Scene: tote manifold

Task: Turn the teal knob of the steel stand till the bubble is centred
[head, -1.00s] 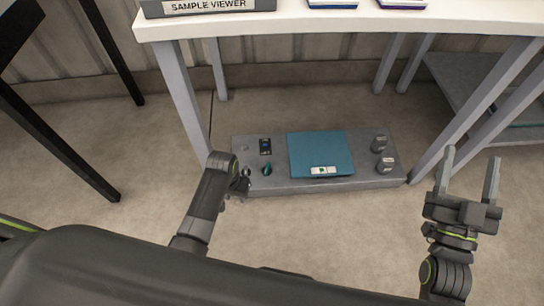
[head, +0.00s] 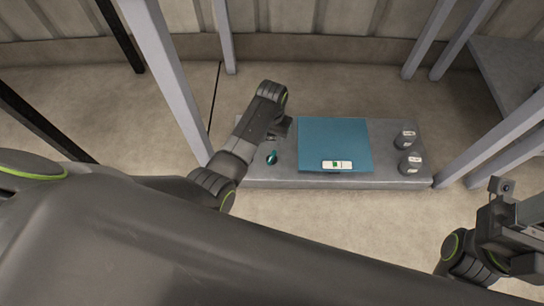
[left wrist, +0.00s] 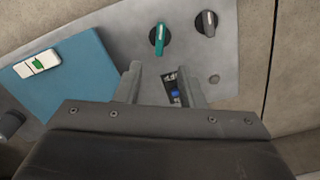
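The steel stand (head: 300,180) is a low grey slab on the floor carrying a teal plate (head: 335,140). The teal knob (head: 271,157) is at its left front; it also shows in the left wrist view (left wrist: 159,38). A small white level with a green window (head: 337,165) sits at the plate's front edge; the bubble is too small to judge. My left gripper (head: 281,128) is over the slab's left part, beside the teal knob and apart from it. In the left wrist view its fingers (left wrist: 160,70) are open and empty. My right gripper (head: 500,190) is at the right edge, partly cut off.
A dark knob (left wrist: 206,22) is beside the teal one. A small dark panel with a blue patch (left wrist: 175,92) shows between my left fingers. Table legs (head: 165,80) flank the stand.

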